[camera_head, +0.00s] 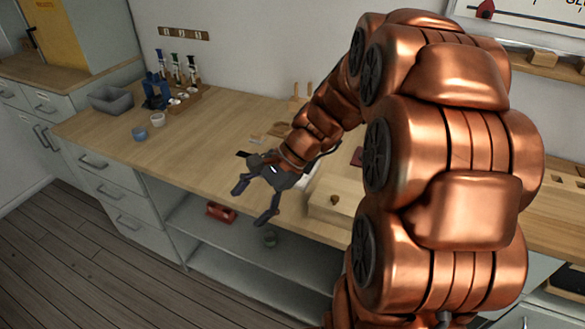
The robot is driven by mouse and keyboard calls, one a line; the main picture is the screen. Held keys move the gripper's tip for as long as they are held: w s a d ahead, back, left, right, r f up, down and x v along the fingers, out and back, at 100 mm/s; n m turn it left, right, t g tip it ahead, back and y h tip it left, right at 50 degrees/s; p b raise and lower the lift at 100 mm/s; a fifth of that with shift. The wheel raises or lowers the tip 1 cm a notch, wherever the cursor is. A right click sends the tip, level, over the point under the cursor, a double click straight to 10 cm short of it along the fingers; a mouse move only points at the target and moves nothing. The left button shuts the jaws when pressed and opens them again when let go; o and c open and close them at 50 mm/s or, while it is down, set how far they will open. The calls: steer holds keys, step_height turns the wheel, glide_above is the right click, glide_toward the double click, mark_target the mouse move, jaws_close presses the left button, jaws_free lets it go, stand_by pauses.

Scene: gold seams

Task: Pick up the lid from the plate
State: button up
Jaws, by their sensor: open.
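My gripper (252,204) is open and empty, out over the front edge of the wooden worktop (205,155). Its two dark fingers are spread and point down and to the left. I cannot make out a lid or a plate for certain. A white object (312,182) shows just right of my gripper, partly hidden by it and my arm. A small brown round piece (334,199) sits on a pale wooden block (345,208) farther right. My copper arm covers much of the right of the worktop.
A blue cup (140,134) and a white cup (158,119) are nearer. A red object (221,212) lies on the shelf below. The left-middle worktop is clear.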

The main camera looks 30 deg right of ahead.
steer(key=w+d+f+m+t+b, duration=0.2)
steer(key=w+d+m+t, duration=0.1)
steer(key=d, duration=0.6)
steer(key=w+d+f+m+t+b, duration=0.1)
steer(key=w+d+f+m+t, duration=0.1)
steer(key=d+m, duration=0.4)
steer(key=w+d+f+m+t+h+b, duration=0.1)
steer(key=w+d+m+t, duration=0.3)
steer(key=d, duration=0.8)
steer(key=shift+w+f+m+b, duration=0.6)
steer(key=shift+w+f+b, duration=0.05)
steer(key=shift+b, duration=0.15)
steer(key=shift+x, duration=3.75)
steer(key=shift+d+f, duration=0.1)
steer(key=shift+d, duration=0.05)
steer(key=c, duration=0.6)
